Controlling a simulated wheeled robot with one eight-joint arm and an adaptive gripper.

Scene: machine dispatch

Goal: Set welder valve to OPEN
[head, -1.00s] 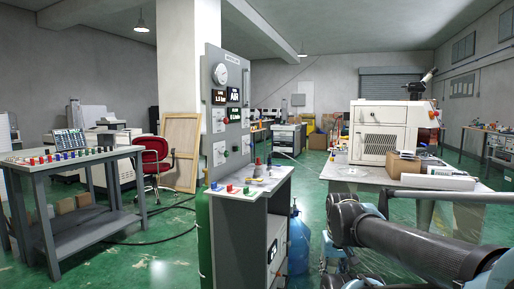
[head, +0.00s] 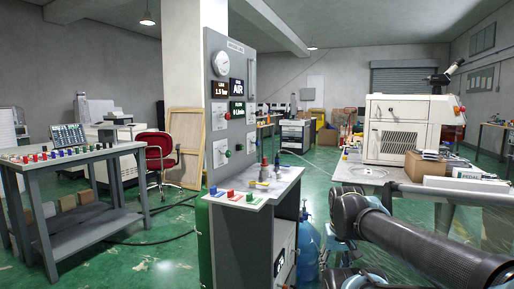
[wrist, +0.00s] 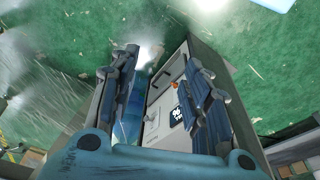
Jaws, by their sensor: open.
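A grey upright panel (head: 231,75) stands on a grey cabinet in the head view. It carries a round gauge (head: 221,64), dark displays including one reading AIR (head: 237,89), and several pale plates. A red knob (head: 228,116) and a green knob (head: 228,153) sit on the panel. I cannot tell which control is the welder valve or read its position. In the wrist view my gripper (wrist: 164,62) is open, with nothing held between its dark fingers. It faces down over a pale cabinet front with a dark display (wrist: 181,110), apart from the panel's controls.
The cabinet's top (head: 285,178) holds blue, red and green blocks and upright fittings. A green cylinder (head: 204,240) and a blue bottle (head: 307,245) flank it. A bench (head: 70,158) stands left, and a table with a white machine (head: 396,128) right. Green floor is open between.

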